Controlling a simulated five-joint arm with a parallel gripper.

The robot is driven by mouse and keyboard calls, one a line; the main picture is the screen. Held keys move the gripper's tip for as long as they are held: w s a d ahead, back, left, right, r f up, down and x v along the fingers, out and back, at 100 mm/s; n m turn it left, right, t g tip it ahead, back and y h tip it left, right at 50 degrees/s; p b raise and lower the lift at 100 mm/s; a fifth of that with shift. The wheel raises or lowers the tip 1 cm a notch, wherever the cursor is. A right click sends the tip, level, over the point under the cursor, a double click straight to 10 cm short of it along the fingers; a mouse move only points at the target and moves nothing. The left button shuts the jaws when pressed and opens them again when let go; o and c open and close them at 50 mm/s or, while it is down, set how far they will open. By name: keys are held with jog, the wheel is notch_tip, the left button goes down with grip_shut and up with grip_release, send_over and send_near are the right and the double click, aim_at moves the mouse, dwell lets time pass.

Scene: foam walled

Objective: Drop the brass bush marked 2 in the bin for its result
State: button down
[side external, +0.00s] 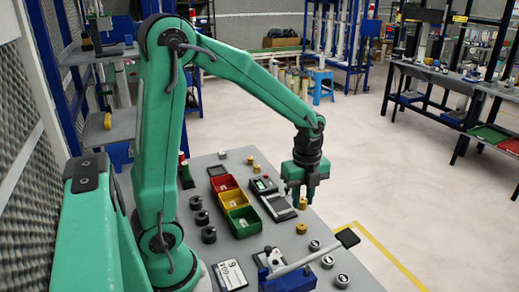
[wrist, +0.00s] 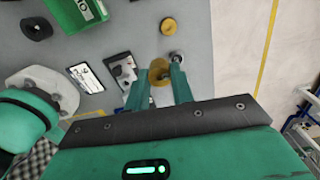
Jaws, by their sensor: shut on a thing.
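My gripper (side external: 304,197) is shut on a brass bush (side external: 303,204), which shows below the fingertips in the side view. In the wrist view the same bush (wrist: 159,72) sits between the two green fingers (wrist: 160,78). No number can be read on it. Another brass bush (side external: 302,228) stands on the table to the front, also in the wrist view (wrist: 168,26). Two more brass bushes (side external: 250,160) (side external: 256,169) stand at the back. The red bin (side external: 223,183), yellow bin (side external: 231,200) and green bin (side external: 243,224) stand in a row left of my gripper.
A small display device (side external: 263,185) and a grey flat unit (side external: 276,208) lie between the bins and my gripper. Several black rings (side external: 208,235) stand left of the bins. Steel bushes (side external: 327,262), a blue fixture (side external: 285,277) and a printed card (side external: 230,274) occupy the front.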

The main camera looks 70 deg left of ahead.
jog(key=s+a+r, duration=0.1)
jog(key=s+a, duration=0.4)
jog(key=a, duration=0.4)
jog(key=s+a+r, duration=0.1)
jog(key=s+a, duration=0.5)
jog(key=a, duration=0.3)
jog(key=shift+s+a+r, duration=0.25)
jog(key=shift+r, duration=0.1)
jog(key=shift+f, duration=0.15)
jog(key=shift+f, duration=2.9)
jog(key=c, duration=1.1)
grip_release()
jog(key=shift+r, duration=0.1)
